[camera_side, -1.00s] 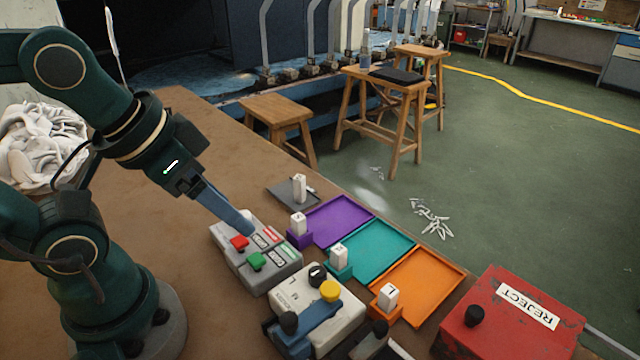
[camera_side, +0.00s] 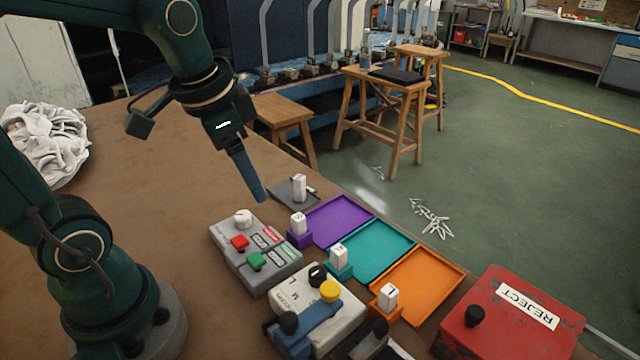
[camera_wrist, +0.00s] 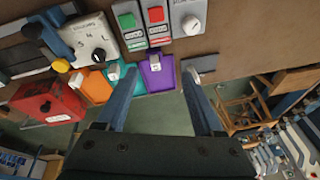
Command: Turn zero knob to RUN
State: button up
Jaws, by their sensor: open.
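The zero knob appears to be the white round knob (camera_side: 243,217) at the far left end of the grey control box (camera_side: 228,258). It also shows in the wrist view as a pale knob (camera_wrist: 191,25) on a light grey panel at the top. Its setting is too small to read for sure. My gripper (camera_side: 261,197) is raised above the table, beyond the box and a little right of the knob, apart from it. In the wrist view my gripper (camera_wrist: 158,68) has its two fingers spread with nothing between them.
The box also carries a red button (camera_side: 239,243) and a green button (camera_side: 256,261). Purple (camera_side: 338,222), teal (camera_side: 371,251) and orange (camera_side: 418,286) trays lie to the right. A size selector box (camera_side: 345,318) and a red reject bin (camera_side: 512,330) stand nearer.

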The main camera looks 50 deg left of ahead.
jog(key=w+a+f+g, duration=0.2)
jog(key=a+f, duration=0.1)
jog(key=a, duration=0.1)
jog(key=n+g, duration=0.2)
send_over(243, 214)
jog(key=shift+h, duration=0.4)
notch_tip(243, 214, down, 4)
jog(key=shift+f, duration=2.75)
grip_shut()
